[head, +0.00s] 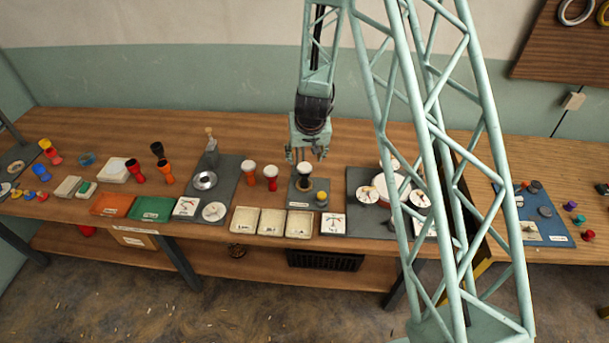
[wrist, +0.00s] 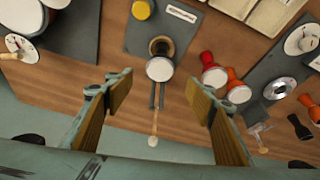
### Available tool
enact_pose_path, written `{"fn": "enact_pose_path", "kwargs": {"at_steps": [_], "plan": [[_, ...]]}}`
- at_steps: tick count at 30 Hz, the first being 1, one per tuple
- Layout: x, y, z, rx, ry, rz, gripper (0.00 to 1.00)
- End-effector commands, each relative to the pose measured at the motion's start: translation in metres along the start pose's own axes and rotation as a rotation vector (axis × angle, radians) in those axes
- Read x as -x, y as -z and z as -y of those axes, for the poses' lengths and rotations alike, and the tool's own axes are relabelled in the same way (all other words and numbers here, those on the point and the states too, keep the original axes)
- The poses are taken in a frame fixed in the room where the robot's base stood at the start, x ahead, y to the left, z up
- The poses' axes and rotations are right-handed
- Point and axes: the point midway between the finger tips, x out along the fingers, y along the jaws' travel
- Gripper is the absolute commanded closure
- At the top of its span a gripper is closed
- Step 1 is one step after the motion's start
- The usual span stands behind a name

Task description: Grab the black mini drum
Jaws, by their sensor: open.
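My gripper (head: 308,156) hangs open and empty over the workbench. In the wrist view its two wooden-faced fingers (wrist: 160,95) are spread wide. Between and beyond them, a small drum with a white head and dark body (wrist: 160,68) stands on a grey plate (wrist: 137,40); it also shows just below my gripper in the head view (head: 305,168). Another small goblet-shaped drum, all black (head: 157,149), is left of my gripper on the bench, beside an orange one (head: 166,169). It appears at the lower right in the wrist view (wrist: 299,127).
Red (head: 270,177) and orange (head: 249,174) white-headed drums stand just left of the plate. A yellow knob (head: 322,196) sits on the plate's front part. Cream trays (head: 272,222) line the front edge. A cream-tipped stick (wrist: 154,132) rises behind the plate's drum. The back bench is mostly clear.

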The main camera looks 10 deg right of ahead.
Motion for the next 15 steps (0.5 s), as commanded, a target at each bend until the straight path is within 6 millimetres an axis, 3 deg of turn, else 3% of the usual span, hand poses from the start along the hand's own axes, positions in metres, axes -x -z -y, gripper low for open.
{"fn": "enact_pose_path", "kwargs": {"at_steps": [15], "plan": [[-0.047,-0.001,0.000,0.001,0.000,0.001,0.50]]}}
